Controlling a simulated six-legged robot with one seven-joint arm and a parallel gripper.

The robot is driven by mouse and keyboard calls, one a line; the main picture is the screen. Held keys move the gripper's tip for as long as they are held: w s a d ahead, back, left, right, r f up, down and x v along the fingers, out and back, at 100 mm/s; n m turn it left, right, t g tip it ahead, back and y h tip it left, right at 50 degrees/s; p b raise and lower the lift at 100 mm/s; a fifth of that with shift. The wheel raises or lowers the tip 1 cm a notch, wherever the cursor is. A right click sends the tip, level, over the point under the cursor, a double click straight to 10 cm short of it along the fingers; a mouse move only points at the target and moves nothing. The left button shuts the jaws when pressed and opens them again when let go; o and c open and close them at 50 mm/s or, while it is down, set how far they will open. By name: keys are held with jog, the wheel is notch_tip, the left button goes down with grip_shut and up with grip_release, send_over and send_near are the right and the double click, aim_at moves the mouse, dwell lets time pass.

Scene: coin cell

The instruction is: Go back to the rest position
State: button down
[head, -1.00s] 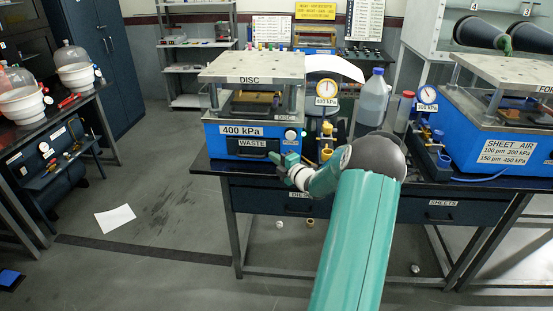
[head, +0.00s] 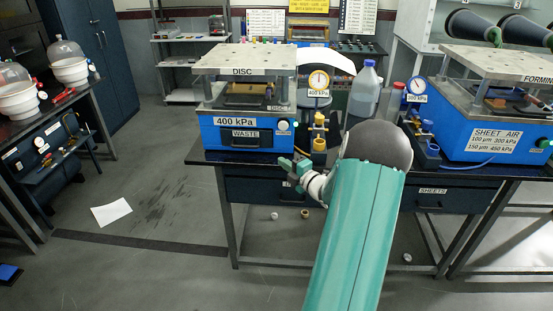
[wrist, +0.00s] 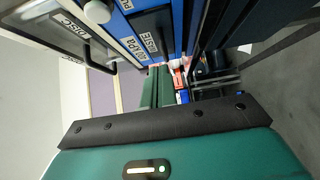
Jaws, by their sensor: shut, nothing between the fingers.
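My gripper (head: 291,170) shows in the head view just in front of the table's front edge, below the blue disc press (head: 208,138). Its green fingers are shut with nothing between them. My green arm reaches up from the bottom of the picture, and its dark round joint hides part of the table. In the wrist view the green fingers (wrist: 157,88) lie close together at the middle, and the press with its sideways labels (wrist: 130,45) fills the top.
The dark table (head: 420,172) carries the disc press, a gauge (head: 318,80), a bottle (head: 364,90) and a second blue press (head: 490,142) at right. A side bench (head: 20,130) stands at left.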

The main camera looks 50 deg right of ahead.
jog(key=shift+s, duration=0.25)
jog(key=w+a+r+m+g+h, duration=0.1)
jog(key=w+a+r+m+g, duration=0.25)
jog(key=a+r, duration=0.45)
jog(key=w+a+r+m+g+h, duration=0.25)
jog(key=a+r+m, duration=0.25)
jog(key=a, duration=0.6)
jog(key=s+a+r+m+g+y, duration=0.1)
jog(key=s+a+m+g+y, duration=0.4)
jog(key=s+a, duration=1.9)
jog(key=a+m+g, duration=0.1)
jog(key=a+m, duration=0.2)
jog(key=shift+a+r+y, duration=0.2)
jog(key=shift+a+y, duration=0.1)
jog(key=shift+y, duration=0.05)
jog(key=shift+s, duration=0.1)
